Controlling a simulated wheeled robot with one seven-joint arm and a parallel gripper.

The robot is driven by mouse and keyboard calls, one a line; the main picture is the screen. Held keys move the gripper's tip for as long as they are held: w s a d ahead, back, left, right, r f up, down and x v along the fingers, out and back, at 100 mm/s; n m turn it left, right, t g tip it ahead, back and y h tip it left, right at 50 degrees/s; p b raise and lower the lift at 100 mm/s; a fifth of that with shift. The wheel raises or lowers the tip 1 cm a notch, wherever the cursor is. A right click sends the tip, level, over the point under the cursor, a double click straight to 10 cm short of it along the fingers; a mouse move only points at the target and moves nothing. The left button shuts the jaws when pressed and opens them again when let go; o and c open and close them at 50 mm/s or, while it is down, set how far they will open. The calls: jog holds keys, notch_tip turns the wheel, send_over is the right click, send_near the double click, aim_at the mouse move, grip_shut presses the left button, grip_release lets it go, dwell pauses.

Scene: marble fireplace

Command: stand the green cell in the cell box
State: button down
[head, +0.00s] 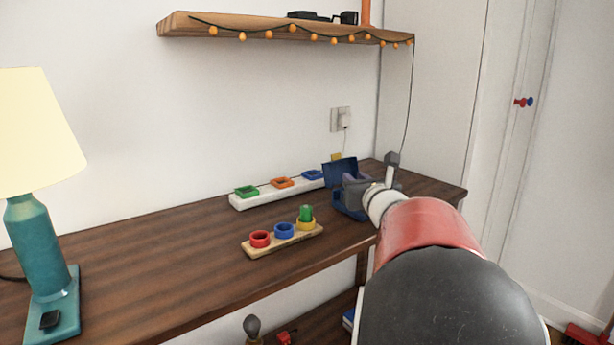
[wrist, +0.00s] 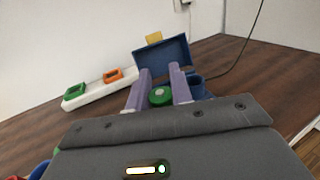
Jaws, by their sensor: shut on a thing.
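The green cell (wrist: 160,97) shows as a round green end between the two purple fingers of my gripper (wrist: 160,90) in the wrist view. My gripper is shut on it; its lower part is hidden. The cell box is dark blue (wrist: 198,79), with its lid (wrist: 163,58) standing open at the back. In the head view the box (head: 347,203) is on the table, with its open lid (head: 341,172) behind. My gripper (head: 355,182) is at the box's opening there. I cannot tell how deep the cell is in it.
A white strip (head: 263,196) with green, orange and blue square frames lies left of the box. In front is a wooden board (head: 283,241) with red, blue and yellow rings; a green cylinder (head: 306,213) stands in the yellow one. A teal lamp (head: 36,235) is far left.

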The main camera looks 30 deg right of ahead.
jog(key=x, duration=0.2)
jog(key=shift+w+d, duration=0.1)
jog(key=shift+w, duration=0.25)
jog(key=x, duration=0.3)
jog(key=shift+w+d+f+p, duration=0.15)
jog(key=shift+w+f+p, duration=0.1)
jog(key=shift+f+p, duration=0.1)
jog(key=shift+s+f, duration=0.1)
jog(key=shift+f, duration=0.3)
jog(key=shift+f+b, duration=0.35)
jog(key=shift+b, duration=0.25)
jog(key=shift+f+b, duration=0.3)
jog(key=shift+b, duration=0.05)
jog(key=shift+r, duration=0.1)
jog(key=c, duration=1.5)
grip_release()
